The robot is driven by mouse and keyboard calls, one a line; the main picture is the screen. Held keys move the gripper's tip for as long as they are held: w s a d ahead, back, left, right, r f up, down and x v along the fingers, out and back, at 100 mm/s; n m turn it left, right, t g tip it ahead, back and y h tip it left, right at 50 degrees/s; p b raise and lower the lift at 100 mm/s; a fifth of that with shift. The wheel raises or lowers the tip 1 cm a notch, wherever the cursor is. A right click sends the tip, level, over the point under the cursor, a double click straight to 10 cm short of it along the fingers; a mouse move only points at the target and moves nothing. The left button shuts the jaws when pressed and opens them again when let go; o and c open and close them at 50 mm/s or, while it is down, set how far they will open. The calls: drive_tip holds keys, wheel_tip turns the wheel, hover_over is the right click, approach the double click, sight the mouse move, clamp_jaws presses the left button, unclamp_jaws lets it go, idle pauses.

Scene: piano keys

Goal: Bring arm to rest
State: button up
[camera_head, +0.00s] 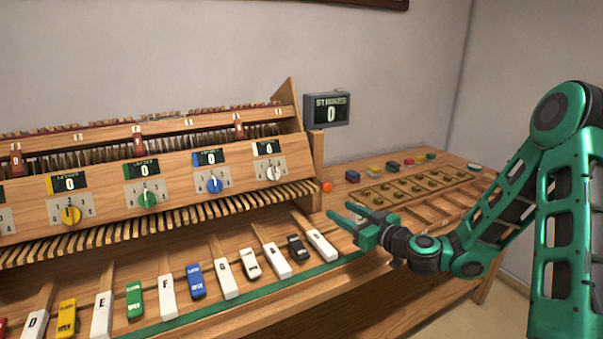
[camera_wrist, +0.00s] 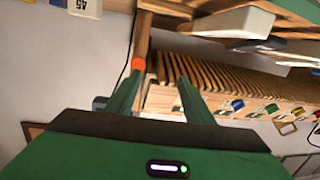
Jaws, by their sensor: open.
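My gripper (camera_head: 338,219) is green and open, with nothing between its fingers. My green arm reaches in from the right side and is bent at the elbow. In the wrist view the two fingers (camera_wrist: 158,100) stand apart, with an orange ball (camera_wrist: 138,64) showing beyond them. I cannot tell whether the gripper touches the bench.
Colored keys (camera_head: 197,280) and white keys line the front. A panel holds knobs (camera_head: 147,198) and displays reading 0. A display labelled STRIKES (camera_head: 327,109) shows 0. At right are a slotted tray (camera_head: 420,185) and several colored blocks (camera_head: 392,167). Open air lies in front of the bench.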

drive_tip(key=s+f+g, duration=0.1)
drive_tip(key=s, duration=0.1)
drive_tip(key=s+a+f+n+g, duration=0.1)
drive_tip(key=s+g, duration=0.1)
drive_tip(key=s+f+n+g, duration=0.1)
drive_tip(key=shift+s+a+f+g, duration=0.1)
drive_tip(key=shift+s+a+g, duration=0.05)
drive_tip(key=shift+s+g, duration=0.2)
drive_tip(key=s+d+m+g+h, duration=0.75)
drive_tip(key=s+d, duration=1.15)
drive_tip(key=s, duration=0.4)
drive_tip(key=s+d+r+m+g, duration=0.1)
drive_tip(key=s+d+r+m, duration=0.1)
drive_tip(key=s, duration=0.5)
drive_tip(key=s+d+r+m+g, duration=0.1)
drive_tip(key=s+d+r+m, duration=0.1)
drive_tip(key=s+m, duration=0.3)
drive_tip(key=shift+s+r+g+h, duration=0.35)
drive_tip(key=shift+s+r, duration=0.15)
drive_tip(key=shift+s, duration=0.75)
drive_tip(key=shift+m, duration=0.25)
drive_tip(key=shift+w+f, duration=0.25)
drive_tip(key=shift+w, duration=0.4)
